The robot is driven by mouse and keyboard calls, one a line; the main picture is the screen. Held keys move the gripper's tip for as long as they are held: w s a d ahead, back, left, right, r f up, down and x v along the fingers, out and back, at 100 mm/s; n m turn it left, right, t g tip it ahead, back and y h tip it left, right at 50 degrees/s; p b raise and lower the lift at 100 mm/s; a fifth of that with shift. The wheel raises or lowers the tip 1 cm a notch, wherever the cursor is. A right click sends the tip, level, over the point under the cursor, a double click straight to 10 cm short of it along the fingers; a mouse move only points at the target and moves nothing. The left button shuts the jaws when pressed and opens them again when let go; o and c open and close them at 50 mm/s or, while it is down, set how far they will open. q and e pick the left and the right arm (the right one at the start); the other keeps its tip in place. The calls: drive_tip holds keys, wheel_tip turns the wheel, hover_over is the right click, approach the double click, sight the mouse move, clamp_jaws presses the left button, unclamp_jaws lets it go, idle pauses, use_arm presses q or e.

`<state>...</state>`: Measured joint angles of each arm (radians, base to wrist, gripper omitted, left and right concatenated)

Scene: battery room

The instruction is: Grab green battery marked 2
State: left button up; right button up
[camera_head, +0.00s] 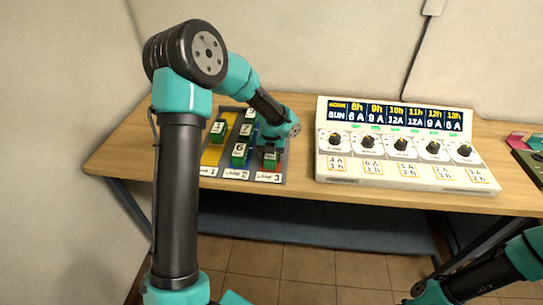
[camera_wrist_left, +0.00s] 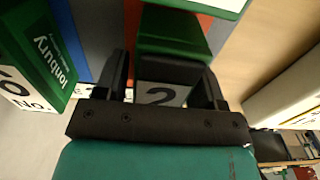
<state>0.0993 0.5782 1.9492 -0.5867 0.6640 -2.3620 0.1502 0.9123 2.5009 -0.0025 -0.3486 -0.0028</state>
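The green battery marked 2 (camera_wrist_left: 172,33) stands in the left wrist view between the two fingers of my left gripper (camera_wrist_left: 163,88). Its white label with the 2 faces the gripper. The fingers are apart, one on each side of the battery, and I see no firm closing on it. In the head view the battery (camera_head: 270,161) sits in the red lane of the tray, marked Lane 3, partly under my left wrist. My left gripper is largely hidden there. My right arm shows at the lower right, its gripper out of sight.
The tray (camera_head: 207,157) holds several other green batteries; one marked Ionbury (camera_wrist_left: 38,50) stands close on the left in the wrist view. A white control panel (camera_head: 400,183) with knobs stands right of the tray on the wooden table (camera_head: 130,150). Coloured items (camera_head: 517,141) lie far right.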

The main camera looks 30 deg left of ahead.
use_arm(q)
drive_tip(key=c, duration=1.1)
drive_tip(key=shift+r, duration=0.1)
drive_tip(key=shift+r, duration=0.8)
drive_tip(key=shift+s+d+r, duration=0.1)
drive_tip(key=shift+s+r, duration=0.05)
drive_tip(key=shift+r, duration=0.35)
drive_tip(key=shift+s+d+r, duration=0.1)
drive_tip(key=shift+s+r, duration=0.05)
drive_tip(key=shift+r, duration=0.3)
drive_tip(key=s+d+r, duration=0.1)
drive_tip(key=s+d, duration=0.7)
drive_tip(key=s, duration=0.5)
drive_tip(key=shift+r, duration=0.15)
